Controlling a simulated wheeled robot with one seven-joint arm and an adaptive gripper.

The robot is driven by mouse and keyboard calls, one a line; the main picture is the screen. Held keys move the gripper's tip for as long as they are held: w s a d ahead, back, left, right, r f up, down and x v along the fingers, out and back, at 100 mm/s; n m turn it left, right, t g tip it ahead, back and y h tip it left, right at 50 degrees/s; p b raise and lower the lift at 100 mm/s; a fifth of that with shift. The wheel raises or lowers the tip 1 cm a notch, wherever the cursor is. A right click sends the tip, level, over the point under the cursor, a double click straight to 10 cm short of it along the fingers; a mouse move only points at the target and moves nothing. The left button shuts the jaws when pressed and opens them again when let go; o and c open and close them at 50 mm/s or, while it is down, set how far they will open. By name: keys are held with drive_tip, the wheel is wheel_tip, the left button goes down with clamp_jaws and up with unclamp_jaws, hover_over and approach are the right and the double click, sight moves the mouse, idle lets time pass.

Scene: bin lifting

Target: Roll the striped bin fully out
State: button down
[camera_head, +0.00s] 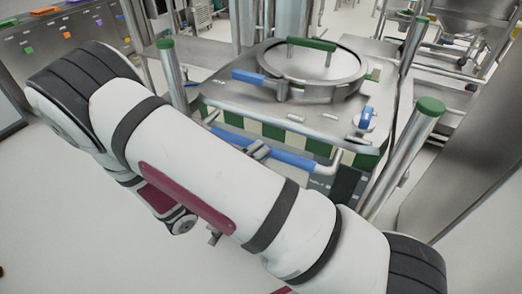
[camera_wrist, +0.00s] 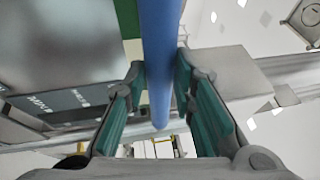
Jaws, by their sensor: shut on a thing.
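The striped bin (camera_head: 228,97) is a steel box with a round lid (camera_head: 312,66) on top and a green-and-cream striped band (camera_head: 273,131) across its front. A blue-gripped bar handle (camera_head: 290,159) runs along the front below the stripes. In the wrist view the blue bar (camera_wrist: 160,30) passes between the teal finger pads of my gripper (camera_wrist: 159,75), which is shut on it. In the head view my arm hides most of my gripper and the bin's lower left front. The bin stands upright between green-capped steel posts.
Steel posts stand at the left (camera_head: 174,80), near right (camera_head: 400,155) and far right (camera_head: 412,48) of the bin. A steel counter (camera_head: 60,45) with coloured items is at the upper left. Pale floor (camera_head: 70,215) lies clear at the lower left.

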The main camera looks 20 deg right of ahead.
drive_tip(key=shift+s+a+r, duration=0.1)
drive_tip(key=shift+a+r, duration=0.2)
drive_tip(key=shift+r, duration=0.1)
drive_tip(key=c, duration=1.3)
unclamp_jaws()
drive_tip(key=shift+c, duration=0.2)
drive_tip(key=shift+s+f, duration=0.1)
drive_tip(key=v, duration=1.2)
drive_tip(key=shift+f, duration=0.1)
